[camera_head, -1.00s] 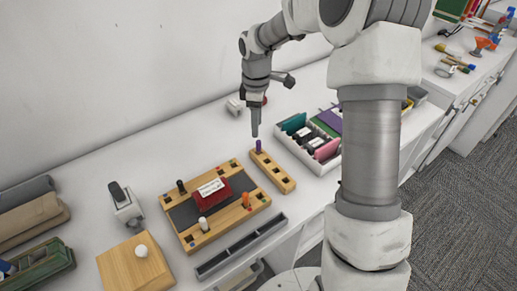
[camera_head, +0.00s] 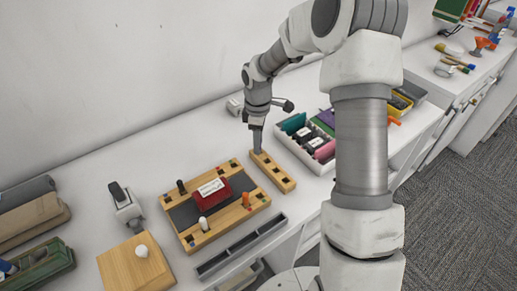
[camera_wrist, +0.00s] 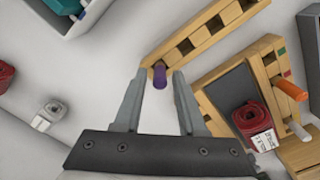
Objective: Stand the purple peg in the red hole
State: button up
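The purple peg (camera_wrist: 160,76) stands in the end hole of a narrow wooden strip (camera_head: 276,174). My gripper (camera_head: 257,148) is down at that end of the strip and hides the peg in the head view. In the wrist view, my gripper (camera_wrist: 160,82) is open, with one finger on each side of the peg and gaps visible between. The wooden board (camera_head: 188,240) beside the strip has a dark middle and small coloured marks along its edges. A reddish mark (camera_wrist: 287,73) shows on it in the wrist view; I cannot tell for sure which hole is red.
A divided box (camera_head: 318,166) stands right of the strip. A grey tray (camera_head: 242,246) lies in front.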

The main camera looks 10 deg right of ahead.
grip_shut()
jog(key=shift+r, duration=0.1)
